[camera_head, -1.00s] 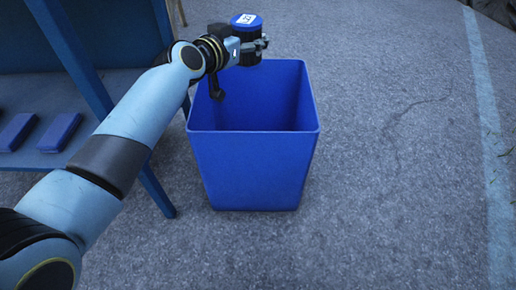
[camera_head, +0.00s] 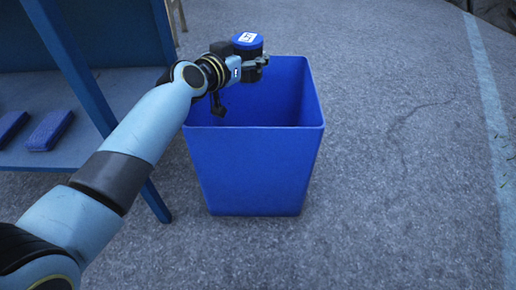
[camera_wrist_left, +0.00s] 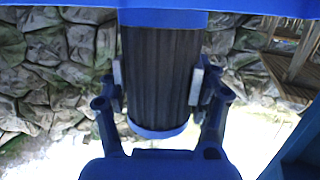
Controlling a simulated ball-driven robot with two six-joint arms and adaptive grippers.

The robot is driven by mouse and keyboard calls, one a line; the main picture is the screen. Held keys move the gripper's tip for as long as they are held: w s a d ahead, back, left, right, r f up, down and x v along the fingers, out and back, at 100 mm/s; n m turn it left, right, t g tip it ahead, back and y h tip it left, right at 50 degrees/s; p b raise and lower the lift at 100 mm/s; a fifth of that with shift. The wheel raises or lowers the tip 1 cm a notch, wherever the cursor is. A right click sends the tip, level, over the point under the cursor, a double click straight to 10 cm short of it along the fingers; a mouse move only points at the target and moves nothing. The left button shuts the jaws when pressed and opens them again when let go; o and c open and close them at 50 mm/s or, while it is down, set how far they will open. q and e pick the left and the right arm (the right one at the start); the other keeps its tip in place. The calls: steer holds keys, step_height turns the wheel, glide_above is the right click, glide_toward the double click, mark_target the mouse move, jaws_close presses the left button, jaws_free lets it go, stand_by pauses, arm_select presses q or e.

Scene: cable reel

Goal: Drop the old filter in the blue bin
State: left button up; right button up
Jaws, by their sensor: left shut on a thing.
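The old filter (camera_head: 247,42) is a dark pleated cylinder with blue end caps and a white mark on its top. My left gripper (camera_head: 252,62) is shut on it and holds it upright over the far part of the blue bin (camera_head: 255,170). In the left wrist view the filter (camera_wrist_left: 160,75) sits between both fingers of the left gripper (camera_wrist_left: 158,85), which press on its sides. The bin is open at the top and stands on the ground; its floor is hidden. My right gripper is not in view.
A blue shelf unit (camera_head: 75,85) stands at the left, with blue blocks (camera_head: 50,130) on its lower shelf. Its leg is close to the bin's left side. Grey pavement (camera_head: 400,180) to the right is clear. Rocks (camera_wrist_left: 45,70) show in the wrist view.

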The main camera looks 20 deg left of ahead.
arm_select(q)
steer(key=o, duration=1.6)
steer(key=shift+c, duration=0.2)
step_height(320, 180, up, 10)
